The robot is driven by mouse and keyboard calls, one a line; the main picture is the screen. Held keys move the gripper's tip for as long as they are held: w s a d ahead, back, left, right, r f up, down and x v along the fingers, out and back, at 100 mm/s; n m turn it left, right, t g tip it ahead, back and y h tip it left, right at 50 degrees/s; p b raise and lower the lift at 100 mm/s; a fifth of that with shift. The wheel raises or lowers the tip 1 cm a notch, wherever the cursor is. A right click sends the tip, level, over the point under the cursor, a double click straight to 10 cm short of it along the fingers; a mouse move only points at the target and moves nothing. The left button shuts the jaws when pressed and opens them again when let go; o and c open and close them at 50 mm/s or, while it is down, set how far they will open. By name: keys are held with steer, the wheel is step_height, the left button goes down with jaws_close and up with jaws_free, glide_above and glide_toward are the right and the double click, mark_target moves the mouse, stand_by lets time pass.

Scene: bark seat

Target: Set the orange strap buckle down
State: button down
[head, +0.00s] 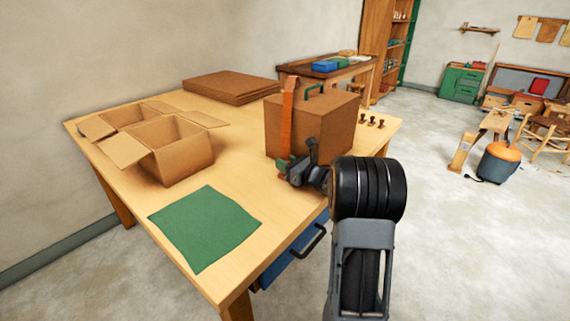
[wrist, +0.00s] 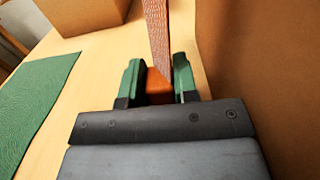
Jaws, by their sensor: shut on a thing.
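My gripper (head: 284,166) is at the table's right side, in front of the brown box with the green handle (head: 335,128). In the wrist view its two green fingers (wrist: 158,78) are shut on the orange strap buckle (wrist: 157,90). A long brownish-orange strap (wrist: 157,35) extends away from between the fingers. In the head view the orange strap (head: 287,112) stands up from the gripper, in front of the box's left part. Its lower end is partly hidden by the gripper. I cannot tell whether it touches the table.
The wooden table (head: 238,171) has a green mat (head: 205,228) at its front and an open cardboard box (head: 184,158) at left. Stacked brown sheets (head: 228,86) lie at the back. Small dark knobs (head: 371,121) stand at right. The tabletop between mat and boxes is clear.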

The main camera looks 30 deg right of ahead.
steer(key=shift+f, duration=0.1)
steer(key=c, duration=0.9)
jaws_free()
steer(key=shift+r, duration=0.2)
